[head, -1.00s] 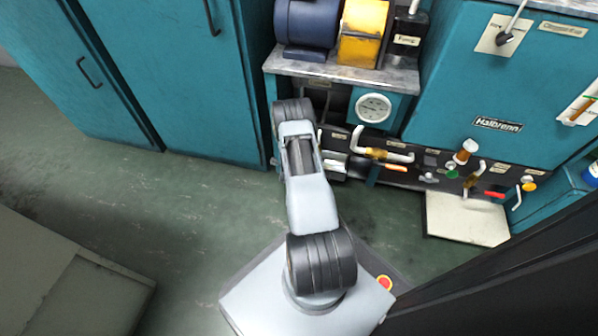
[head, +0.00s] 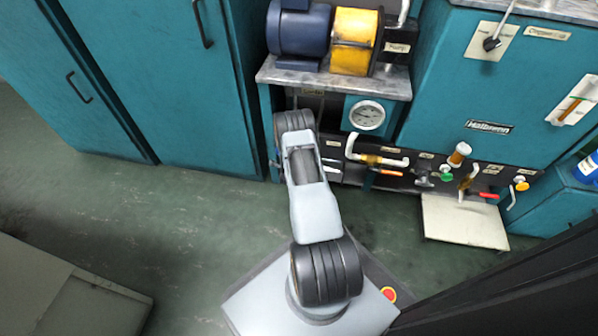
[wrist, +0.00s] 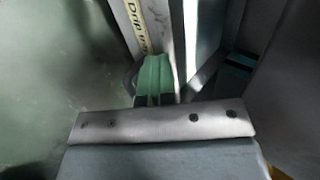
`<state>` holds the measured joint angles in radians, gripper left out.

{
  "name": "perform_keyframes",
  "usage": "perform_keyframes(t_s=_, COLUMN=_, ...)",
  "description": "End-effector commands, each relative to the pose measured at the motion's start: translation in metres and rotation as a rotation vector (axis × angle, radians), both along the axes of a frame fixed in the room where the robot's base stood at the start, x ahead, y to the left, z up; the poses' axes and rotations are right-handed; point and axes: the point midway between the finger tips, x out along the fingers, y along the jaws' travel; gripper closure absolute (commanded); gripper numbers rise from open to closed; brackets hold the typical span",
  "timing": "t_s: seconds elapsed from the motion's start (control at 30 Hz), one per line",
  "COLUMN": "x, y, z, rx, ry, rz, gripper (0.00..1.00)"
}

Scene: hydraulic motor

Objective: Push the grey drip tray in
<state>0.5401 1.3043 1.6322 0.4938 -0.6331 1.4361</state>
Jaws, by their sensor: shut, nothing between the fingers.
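A label reading "Drip", its rest hard to read, is on a narrow grey front, which I take to be the drip tray (wrist: 123,20), at the top of the wrist view. My gripper (wrist: 155,80) has green fingertips pressed together with nothing between them. They are close to the grey front, just below the label; I cannot tell whether they touch it. In the head view my own arm hides the gripper and most of the tray area, so how far the tray sticks out is unclear.
A dark panel with pipes, valves and a white-handled lever (head: 375,155) lies right of my arm. A gauge (head: 367,115) is above it. A pale flat plate (head: 465,220) lies low at the right. Teal cabinets (head: 170,80) stand left.

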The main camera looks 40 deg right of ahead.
Motion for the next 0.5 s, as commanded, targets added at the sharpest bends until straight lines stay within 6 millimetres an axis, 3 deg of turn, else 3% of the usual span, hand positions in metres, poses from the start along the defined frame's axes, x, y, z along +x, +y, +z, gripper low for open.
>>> perform_keyframes(t_s=0.1, x=0.002, y=0.008, z=0.003, rx=-0.004, ry=-0.006, rz=0.01, gripper=1.0)
perform_keyframes(t_s=0.3, x=-0.021, y=0.031, z=0.004, rx=0.001, ry=0.001, rz=-0.006, gripper=1.0)
perform_keyframes(t_s=0.5, x=-0.038, y=0.056, z=0.038, rx=0.0, ry=-0.001, rz=-0.006, gripper=1.0)
